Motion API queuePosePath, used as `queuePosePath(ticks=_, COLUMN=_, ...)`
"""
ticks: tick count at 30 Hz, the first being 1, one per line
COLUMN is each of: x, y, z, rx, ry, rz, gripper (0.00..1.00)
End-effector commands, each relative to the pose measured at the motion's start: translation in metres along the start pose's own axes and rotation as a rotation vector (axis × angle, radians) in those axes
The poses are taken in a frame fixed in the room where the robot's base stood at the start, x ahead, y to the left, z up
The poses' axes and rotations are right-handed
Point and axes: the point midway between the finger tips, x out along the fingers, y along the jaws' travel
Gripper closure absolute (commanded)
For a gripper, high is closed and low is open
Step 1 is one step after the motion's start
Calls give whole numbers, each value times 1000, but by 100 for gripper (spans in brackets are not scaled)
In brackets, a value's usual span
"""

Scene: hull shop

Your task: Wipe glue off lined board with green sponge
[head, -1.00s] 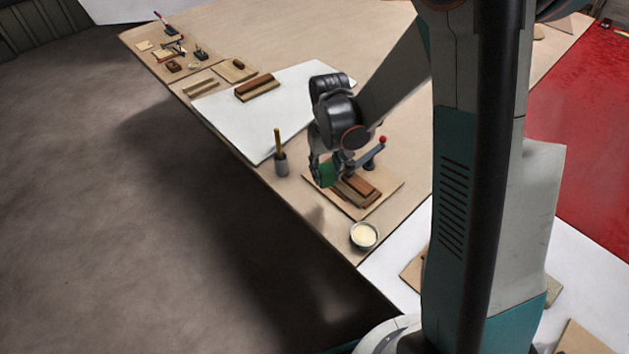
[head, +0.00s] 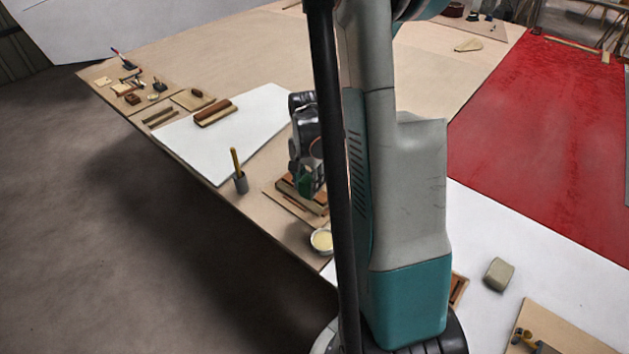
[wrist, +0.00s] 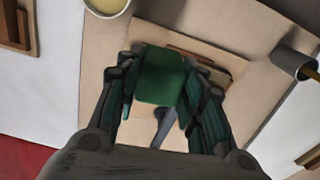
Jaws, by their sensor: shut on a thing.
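My gripper (head: 307,172) is shut on a green sponge (wrist: 160,75). In the wrist view the sponge sits between the two fingers. In the head view the green sponge (head: 305,183) shows low at the fingers, over brown wooden strips (head: 316,202) on a tan board (head: 284,205). The same board (wrist: 205,40) and strips (wrist: 208,68) lie behind the sponge in the wrist view. I cannot tell whether the sponge touches the strips. A grey clamp part (wrist: 163,122) shows below the sponge in the wrist view. I cannot make out lines or glue on this board.
A bowl of pale stuff (head: 321,240) stands near the table edge. A grey pot (head: 241,184) with a yellow handle is left of the board. A white sheet (head: 215,145) holds a strip-topped block (head: 215,113). A beige block (head: 498,274) lies at right.

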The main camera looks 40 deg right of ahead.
Motion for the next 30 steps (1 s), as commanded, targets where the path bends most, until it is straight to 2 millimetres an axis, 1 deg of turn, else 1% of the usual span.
queuePosePath(ticks=1, x=0, y=6, z=-6, rx=41, ry=0, rz=0, gripper=83)
queuePosePath(ticks=3, x=0, y=12, z=-11, rx=82, ry=0, rz=0, gripper=83)
queuePosePath(ticks=8, x=8, y=15, z=-14, rx=110, ry=0, rz=0, gripper=83)
queuePosePath(ticks=11, x=18, y=15, z=-14, rx=109, ry=0, rz=0, gripper=83)
queuePosePath(ticks=25, x=82, y=14, z=-14, rx=106, ry=0, rz=0, gripper=83)
queuePosePath(ticks=27, x=78, y=3, z=-15, rx=104, ry=0, rz=0, gripper=83)
queuePosePath(ticks=30, x=77, y=-10, z=-16, rx=103, ry=0, rz=0, gripper=83)
